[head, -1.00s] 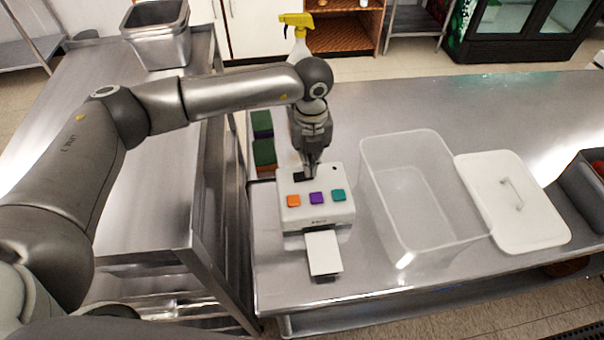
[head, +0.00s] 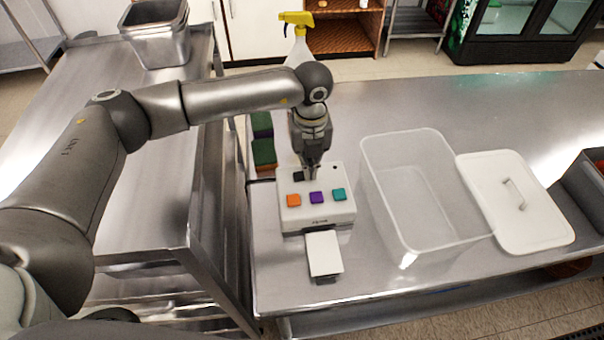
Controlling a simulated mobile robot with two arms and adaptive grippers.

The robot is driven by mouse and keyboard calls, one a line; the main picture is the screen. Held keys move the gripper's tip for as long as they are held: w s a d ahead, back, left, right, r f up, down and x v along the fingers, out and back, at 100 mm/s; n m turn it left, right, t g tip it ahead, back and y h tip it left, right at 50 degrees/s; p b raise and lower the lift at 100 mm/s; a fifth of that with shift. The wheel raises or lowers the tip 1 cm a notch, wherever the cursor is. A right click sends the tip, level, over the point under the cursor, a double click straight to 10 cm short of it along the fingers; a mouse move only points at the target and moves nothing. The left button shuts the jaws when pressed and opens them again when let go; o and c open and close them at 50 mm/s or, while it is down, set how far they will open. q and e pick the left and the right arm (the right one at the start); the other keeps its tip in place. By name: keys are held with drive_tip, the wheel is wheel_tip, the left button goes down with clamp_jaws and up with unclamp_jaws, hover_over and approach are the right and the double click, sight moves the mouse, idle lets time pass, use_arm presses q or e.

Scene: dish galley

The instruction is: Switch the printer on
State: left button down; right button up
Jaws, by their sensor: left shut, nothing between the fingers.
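The printer (head: 318,216) is a small white box on the steel table, with orange (head: 293,201), purple (head: 317,198) and teal (head: 339,194) buttons on its top. A small black switch (head: 298,176) sits on its top near the back left. A white label sheet (head: 323,254) sticks out of the front. My left gripper (head: 312,175) is shut and empty, pointing down over the back of the printer's top, just right of the black switch. I cannot tell whether its tips touch the surface. I cannot tell the switch's position. My right gripper is out of view.
A clear plastic tub (head: 412,190) stands right of the printer, with a white lid (head: 513,200) beside it. A spray bottle (head: 298,42) with a yellow head and green sponges (head: 264,152) are behind the printer. Another steel table (head: 150,185) is at left.

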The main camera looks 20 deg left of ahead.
use_arm(q)
drive_tip(key=shift+f+b, duration=0.3)
drive_tip(key=shift+f, duration=0.1)
drive_tip(key=shift+r, duration=0.1)
drive_tip(key=shift+r+p, duration=1.7)
drive_tip(key=shift+r, duration=1.8)
